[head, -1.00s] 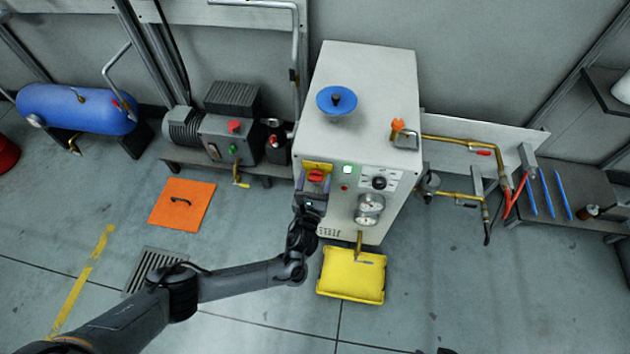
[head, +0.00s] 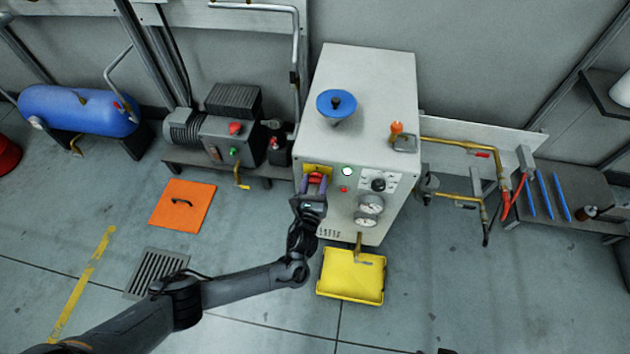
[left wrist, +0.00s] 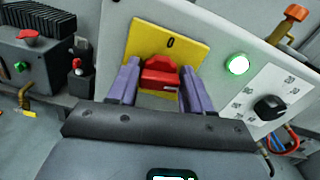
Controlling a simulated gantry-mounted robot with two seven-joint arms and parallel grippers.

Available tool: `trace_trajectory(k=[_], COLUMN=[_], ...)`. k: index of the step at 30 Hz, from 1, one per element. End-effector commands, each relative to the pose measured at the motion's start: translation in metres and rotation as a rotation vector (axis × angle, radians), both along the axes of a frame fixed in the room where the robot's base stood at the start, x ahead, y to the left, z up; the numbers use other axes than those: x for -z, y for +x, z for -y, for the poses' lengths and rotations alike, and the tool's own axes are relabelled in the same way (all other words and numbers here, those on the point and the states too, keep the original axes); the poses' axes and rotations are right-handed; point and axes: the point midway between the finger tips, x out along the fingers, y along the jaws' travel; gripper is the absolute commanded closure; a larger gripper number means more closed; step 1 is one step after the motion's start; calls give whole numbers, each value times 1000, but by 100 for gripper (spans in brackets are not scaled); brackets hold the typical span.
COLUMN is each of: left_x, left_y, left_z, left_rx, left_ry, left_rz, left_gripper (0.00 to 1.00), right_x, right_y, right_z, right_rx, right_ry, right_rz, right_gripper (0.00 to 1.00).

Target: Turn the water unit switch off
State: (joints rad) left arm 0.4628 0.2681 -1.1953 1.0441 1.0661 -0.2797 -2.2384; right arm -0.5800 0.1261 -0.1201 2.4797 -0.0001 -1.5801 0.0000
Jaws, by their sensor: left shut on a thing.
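The water unit (head: 375,80) is a tall pale grey cabinet in the head view. Its switch is a red knob (head: 316,178) on a yellow plate (head: 325,168), at the left of the front panel. The left wrist view shows the red knob (left wrist: 160,76) close up, below a "0" on the yellow plate (left wrist: 150,38). My left gripper (head: 315,184) has its purple fingers on both sides of the knob and is shut on it. The fingers (left wrist: 161,80) hide the knob's sides. A green lamp (left wrist: 238,64) right of the plate is lit. My right gripper is not in view.
A yellow tray (head: 350,290) lies below the cabinet. A pump (head: 222,130) stands to the left, brass pipes (head: 450,140) run to the right. The floor in front is mostly clear.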

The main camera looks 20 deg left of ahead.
Motion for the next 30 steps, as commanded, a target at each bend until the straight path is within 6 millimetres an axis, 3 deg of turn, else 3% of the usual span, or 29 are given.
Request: trace_trajectory(k=[12, 30], left_x=[0, 3], left_y=[-1, -1], left_z=[-1, -3], left_rx=[-3, -2], left_ry=[-379, -939], left_rz=[69, 176], left_gripper=[81, 81], right_x=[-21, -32], right_y=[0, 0], right_z=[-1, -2], right_rx=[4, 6], right_ry=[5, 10], right_rz=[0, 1], right_gripper=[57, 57])
